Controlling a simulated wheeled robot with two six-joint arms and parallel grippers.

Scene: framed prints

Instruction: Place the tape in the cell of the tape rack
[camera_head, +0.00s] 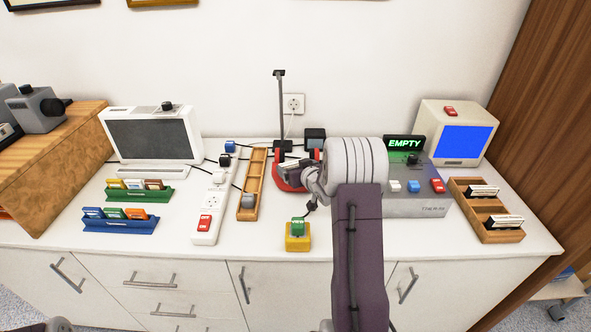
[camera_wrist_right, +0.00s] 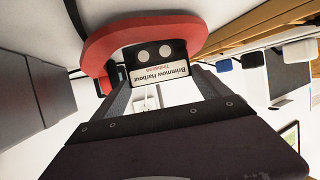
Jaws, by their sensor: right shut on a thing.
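My right gripper (camera_head: 297,172) is over the red device at the middle back of the counter, partly hidden by my own wrist. It is shut on a black tape, which in the right wrist view (camera_wrist_right: 157,65) shows a white label reading "Brimmow Harbour" and two round hubs. The tape is at the red device (camera_wrist_right: 112,48); whether it touches it I cannot tell. A wooden rack (camera_head: 472,212) at the right end of the counter holds two black tapes with white labels, one behind the other (camera_head: 482,191) (camera_head: 505,222).
A grey machine (camera_head: 420,205) with an "EMPTY" sign (camera_head: 404,143) stands between my right arm and the wooden rack. The front counter edge is mostly clear.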

